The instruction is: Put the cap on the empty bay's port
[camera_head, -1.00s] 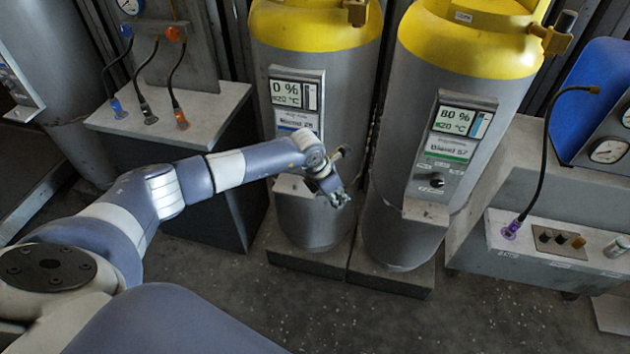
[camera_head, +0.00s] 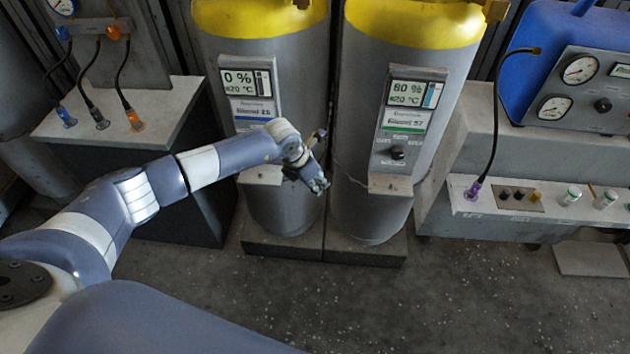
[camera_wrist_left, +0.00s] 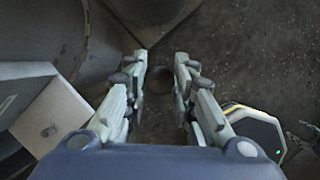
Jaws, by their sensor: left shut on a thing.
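My left gripper (camera_head: 318,182) is in front of the gap between the two tall cylinders, low down. In the head view the held thing is too small to make out. I cannot pick out an empty bay or its port.
The left cylinder (camera_head: 285,205) reads 0 %, the right one (camera_head: 350,130) 80 %. A left stand (camera_head: 165,115) holds three hoses.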

